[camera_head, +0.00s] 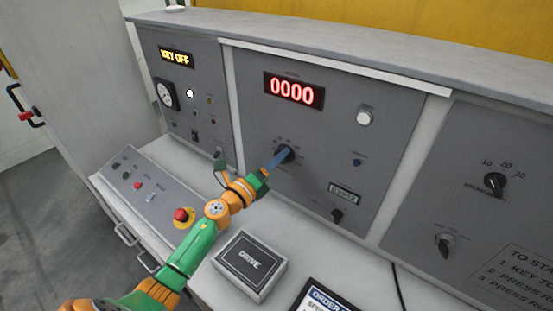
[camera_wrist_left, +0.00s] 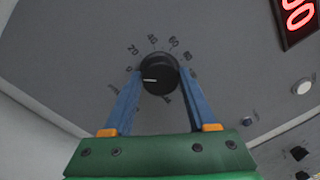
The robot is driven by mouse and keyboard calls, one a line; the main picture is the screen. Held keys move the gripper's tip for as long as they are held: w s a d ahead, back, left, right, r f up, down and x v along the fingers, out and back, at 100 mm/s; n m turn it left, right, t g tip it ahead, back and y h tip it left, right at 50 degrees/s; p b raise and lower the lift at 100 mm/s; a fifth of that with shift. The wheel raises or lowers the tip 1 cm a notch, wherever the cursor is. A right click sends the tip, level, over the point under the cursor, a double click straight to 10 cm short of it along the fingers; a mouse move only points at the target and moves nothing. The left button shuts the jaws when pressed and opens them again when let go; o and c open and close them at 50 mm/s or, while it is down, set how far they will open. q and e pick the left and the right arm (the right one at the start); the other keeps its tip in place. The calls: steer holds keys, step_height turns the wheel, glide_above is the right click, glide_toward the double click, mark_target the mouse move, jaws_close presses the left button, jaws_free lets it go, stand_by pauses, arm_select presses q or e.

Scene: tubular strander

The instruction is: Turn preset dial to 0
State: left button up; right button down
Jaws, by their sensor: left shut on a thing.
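The preset dial (camera_head: 287,152) is a round black knob on the middle grey panel, below the red display. In the left wrist view the dial (camera_wrist_left: 158,68) has a printed scale with 20, 40, 60 and 80 around its top. Its white pointer line points left, near the lowest mark on the left side, below 20. My left gripper (camera_head: 277,159) reaches the dial from the front left. Its two blue fingers are shut on the dial, one on each side. My right gripper is not in view.
The red display (camera_head: 293,91) reads 0000. A small display (camera_head: 344,194) and a black knob (camera_head: 337,215) sit lower right. A red stop button (camera_head: 181,215) is on the console left of my arm. A DRIVE box (camera_head: 249,264) lies on the ledge below.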

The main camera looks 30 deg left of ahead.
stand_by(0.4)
arm_select(q)
steer(key=o, duration=1.4)
steer(key=shift+w, duration=0.1)
steer(key=shift+c, duration=0.2)
steer(key=s+a, duration=0.1)
steer(key=s, duration=0.6)
steer(key=shift+f+b, duration=0.15)
steer(key=shift+b, duration=0.2)
steer(key=shift+f, duration=0.1)
